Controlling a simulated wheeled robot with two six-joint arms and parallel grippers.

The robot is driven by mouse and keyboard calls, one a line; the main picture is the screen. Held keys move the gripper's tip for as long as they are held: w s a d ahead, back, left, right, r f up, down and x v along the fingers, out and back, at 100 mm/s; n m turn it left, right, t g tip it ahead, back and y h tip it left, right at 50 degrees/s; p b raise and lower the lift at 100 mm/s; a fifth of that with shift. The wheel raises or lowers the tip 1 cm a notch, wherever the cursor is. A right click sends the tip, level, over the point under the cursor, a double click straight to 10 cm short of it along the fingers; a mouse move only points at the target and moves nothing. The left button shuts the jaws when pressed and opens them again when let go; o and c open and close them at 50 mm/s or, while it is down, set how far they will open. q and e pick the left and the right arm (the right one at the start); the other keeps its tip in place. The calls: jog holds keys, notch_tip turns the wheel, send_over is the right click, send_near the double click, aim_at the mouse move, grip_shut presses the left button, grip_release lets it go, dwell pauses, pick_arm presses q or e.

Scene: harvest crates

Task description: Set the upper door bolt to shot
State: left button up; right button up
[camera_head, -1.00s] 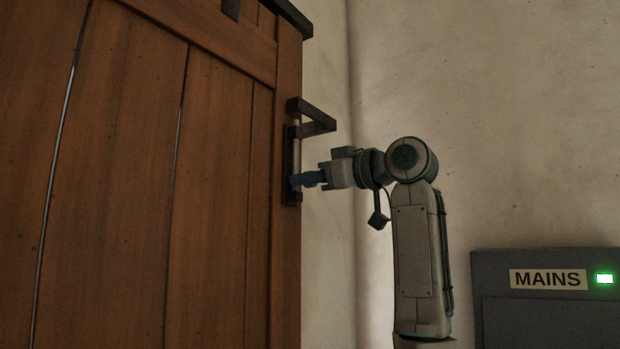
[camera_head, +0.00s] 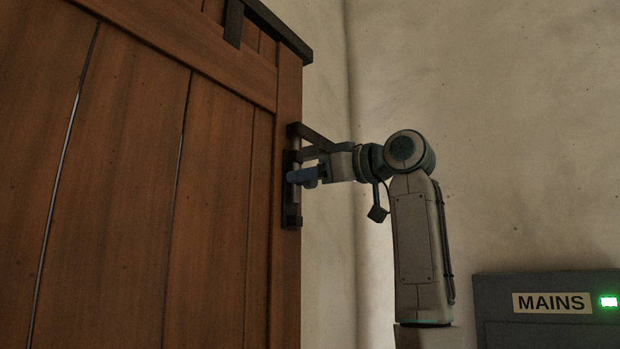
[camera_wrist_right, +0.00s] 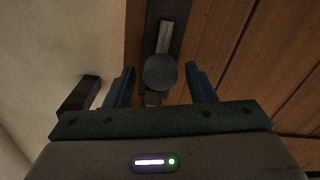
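The upper door bolt (camera_head: 292,212) is a dark plate with a pale upright rod, near the right edge of the brown wooden door (camera_head: 140,200). My right gripper (camera_head: 298,176) reaches it from the right, at about the bolt's mid height; its blue fingers cover part of the rod. In the right wrist view, the bolt's round dark knob (camera_wrist_right: 160,72) lies between the two fingers, with a gap visible on each side, so the gripper looks open around it. The rod (camera_wrist_right: 166,36) shows beyond the knob. The knob is hidden in the head view. My left gripper is not in view.
A dark ledge (camera_head: 282,32) runs above the door. A pale wall (camera_head: 480,120) stands behind my arm. A grey MAINS box (camera_head: 545,285) with a green light is at lower right.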

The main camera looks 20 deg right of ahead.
jog(key=shift+f, duration=0.1)
jog(key=shift+s+d, duration=0.1)
jog(key=b+v, duration=0.6)
jog(key=v, duration=0.4)
jog(key=shift+s, duration=0.2)
jog(key=shift+d, duration=0.1)
